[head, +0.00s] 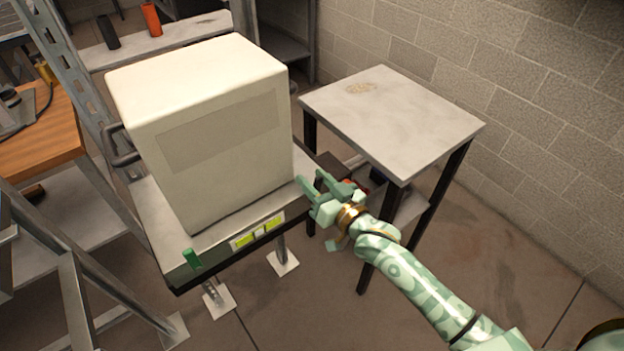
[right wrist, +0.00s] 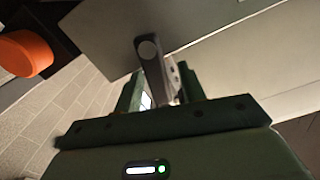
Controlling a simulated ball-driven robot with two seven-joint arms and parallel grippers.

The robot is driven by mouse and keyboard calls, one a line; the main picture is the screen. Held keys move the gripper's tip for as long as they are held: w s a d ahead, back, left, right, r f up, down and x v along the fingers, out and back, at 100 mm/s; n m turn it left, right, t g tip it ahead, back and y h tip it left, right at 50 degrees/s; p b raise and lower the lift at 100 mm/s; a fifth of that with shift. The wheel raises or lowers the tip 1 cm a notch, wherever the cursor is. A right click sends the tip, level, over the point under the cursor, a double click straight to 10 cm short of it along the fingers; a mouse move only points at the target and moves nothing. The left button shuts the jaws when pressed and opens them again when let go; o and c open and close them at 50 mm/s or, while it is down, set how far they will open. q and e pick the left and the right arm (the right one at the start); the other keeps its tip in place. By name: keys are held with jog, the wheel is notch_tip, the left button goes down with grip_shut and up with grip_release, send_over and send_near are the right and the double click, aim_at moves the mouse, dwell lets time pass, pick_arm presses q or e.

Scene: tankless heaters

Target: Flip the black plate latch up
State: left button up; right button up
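A large off-white box-shaped heater (head: 215,135) stands on a grey stand (head: 160,215) in the head view. My mint-green right gripper (head: 318,186) is at the right side of the heater, with its fingers apart. In the right wrist view, a grey bar with a round end (right wrist: 148,48) lies between the fingers of my right gripper (right wrist: 160,92); I cannot tell whether they touch it. I cannot make out the black plate latch for certain. My left gripper is not in view.
A grey-topped table (head: 395,120) stands just right of my right gripper. A dark box (head: 333,163) sits behind the gripper; an orange-red cylinder (right wrist: 24,53) shows in the right wrist view. A green knob (head: 191,259) is on the stand's front corner. Floor at right is clear.

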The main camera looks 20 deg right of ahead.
jog(key=shift+w+a, duration=0.2)
jog(key=shift+w, duration=0.3)
jog(key=shift+c, duration=0.3)
grip_shut()
jog(key=shift+s+a+r+n+p, duration=0.2)
jog(key=shift+a+r+n+p, duration=0.2)
jog(key=shift+n+p, duration=0.5)
jog(key=shift+a+f+n, duration=0.1)
jog(key=shift+n, duration=0.3)
jog(key=shift+f, duration=0.15)
jog(key=shift+o, duration=0.3)
grip_release()
jog(key=shift+s, duration=0.1)
